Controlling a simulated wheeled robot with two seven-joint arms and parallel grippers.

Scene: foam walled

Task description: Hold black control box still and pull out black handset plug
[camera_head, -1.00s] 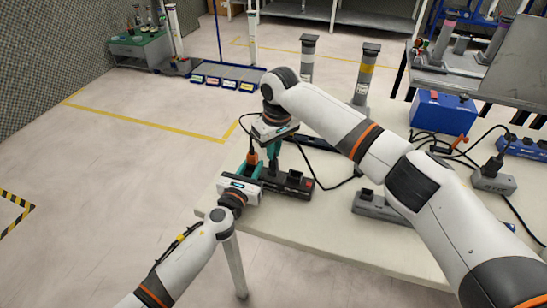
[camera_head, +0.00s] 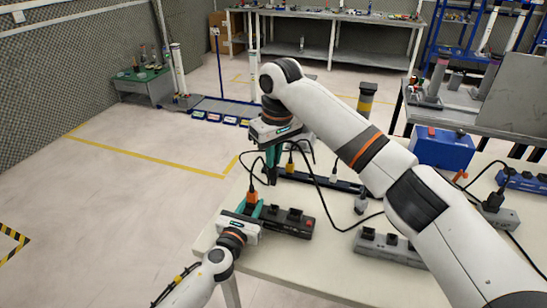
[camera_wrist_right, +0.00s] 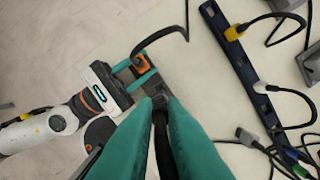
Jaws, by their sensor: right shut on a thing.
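The black control box (camera_head: 290,222), a long low block with dark raised sockets and a red spot at its right end, lies near the table's left edge. My left gripper (camera_head: 249,209) is closed around its left end; it also shows in the right wrist view (camera_wrist_right: 136,76). An orange plug (camera_head: 252,195) with a black cable stands at that end, beside the left fingers. My right gripper (camera_head: 271,177) is above the box, apart from it. Its teal fingers are shut on a dark piece, seemingly the black handset plug (camera_wrist_right: 158,101), mostly hidden between the fingers.
A dark power strip (camera_head: 340,184) with a yellow plug (camera_head: 290,163) and a white plug lies behind. A grey strip (camera_head: 390,249) lies to the right, near my right arm. A blue box (camera_head: 442,148) stands farther back. Loose black cables cross the table.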

